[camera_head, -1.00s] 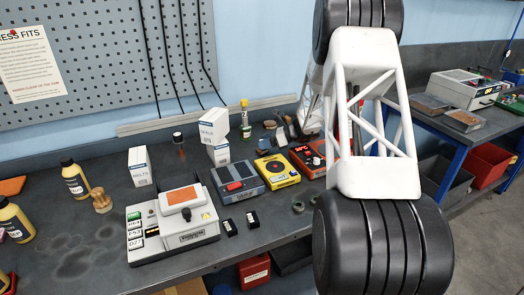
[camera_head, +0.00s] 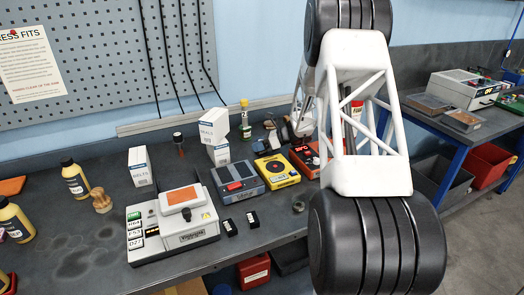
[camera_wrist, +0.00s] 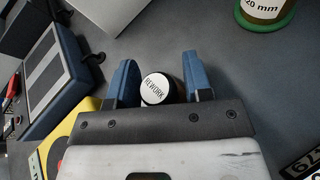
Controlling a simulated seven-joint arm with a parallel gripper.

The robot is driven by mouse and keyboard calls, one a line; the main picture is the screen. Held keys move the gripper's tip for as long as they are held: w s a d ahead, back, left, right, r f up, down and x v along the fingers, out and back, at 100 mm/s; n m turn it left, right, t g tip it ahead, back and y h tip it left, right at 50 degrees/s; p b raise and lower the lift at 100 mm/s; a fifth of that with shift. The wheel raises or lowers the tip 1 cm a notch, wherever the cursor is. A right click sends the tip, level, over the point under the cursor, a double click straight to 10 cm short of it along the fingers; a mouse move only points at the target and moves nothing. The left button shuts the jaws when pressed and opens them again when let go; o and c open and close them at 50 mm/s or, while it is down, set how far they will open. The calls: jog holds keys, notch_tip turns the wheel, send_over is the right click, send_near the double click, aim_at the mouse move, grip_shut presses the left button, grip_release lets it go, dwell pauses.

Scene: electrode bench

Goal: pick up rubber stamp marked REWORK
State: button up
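The rubber stamp marked REWORK (camera_wrist: 156,88) shows in the wrist view as a round white end with black lettering and a dark side. It lies between the two blue fingers of my gripper (camera_wrist: 161,80). The fingers are apart.
In the wrist view, a blue-edged device (camera_wrist: 60,80) and a yellow device (camera_wrist: 62,140) lie left. A green-rimmed item marked 20 mm (camera_wrist: 264,10) is at the upper right. In the head view, a grey machine (camera_head: 172,240) and white boxes (camera_head: 140,168) stand on the bench.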

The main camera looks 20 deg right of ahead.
jog(key=c, duration=0.7)
jog(key=shift+r, duration=0.1)
jog(key=shift+r, duration=4.95)
